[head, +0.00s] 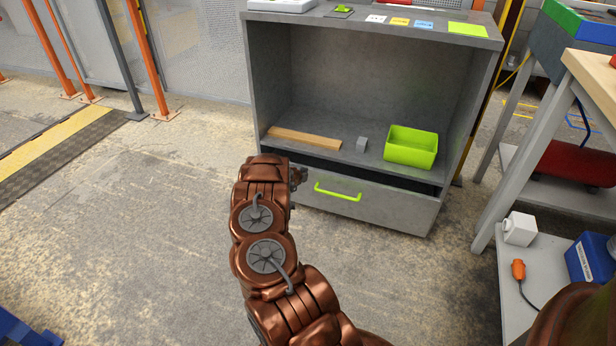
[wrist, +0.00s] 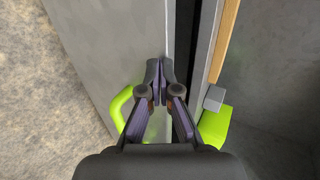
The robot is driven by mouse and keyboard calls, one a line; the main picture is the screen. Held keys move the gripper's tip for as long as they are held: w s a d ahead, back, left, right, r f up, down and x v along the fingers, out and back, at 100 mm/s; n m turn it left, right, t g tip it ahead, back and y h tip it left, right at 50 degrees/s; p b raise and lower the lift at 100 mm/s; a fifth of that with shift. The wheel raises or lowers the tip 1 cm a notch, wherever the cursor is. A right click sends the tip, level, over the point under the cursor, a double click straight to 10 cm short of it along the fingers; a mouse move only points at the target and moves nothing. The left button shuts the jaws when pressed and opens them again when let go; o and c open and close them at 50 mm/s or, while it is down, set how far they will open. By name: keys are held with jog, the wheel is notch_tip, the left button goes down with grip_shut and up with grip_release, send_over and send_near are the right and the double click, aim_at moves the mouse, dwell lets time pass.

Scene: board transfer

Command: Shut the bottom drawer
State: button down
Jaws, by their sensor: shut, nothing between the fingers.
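The bottom drawer (head: 385,205) is a grey front low in the grey cabinet (head: 263,75), with a bright green bar handle (head: 338,192). It stands partly open: a dark gap shows above its front in the head view and beside it in the wrist view. My gripper (head: 298,176) is at the left part of the drawer front, left of the handle, partly hidden by my arm. In the wrist view my gripper (wrist: 162,65) is shut and empty, with its fingertips over the drawer front (wrist: 110,40) near its top edge. I cannot tell whether they touch it.
The shelf above the drawer holds a wooden strip (head: 303,138), a small grey block (head: 362,144) and a green bin (head: 411,147). A workbench (head: 540,140) stands at the right. The floor (head: 130,240) left of my arm is clear.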

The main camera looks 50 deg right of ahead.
jog(key=d, duration=0.2)
jog(key=shift+w+d, duration=0.3)
jog(key=shift+w, duration=0.1)
jog(key=shift+s+f, duration=0.1)
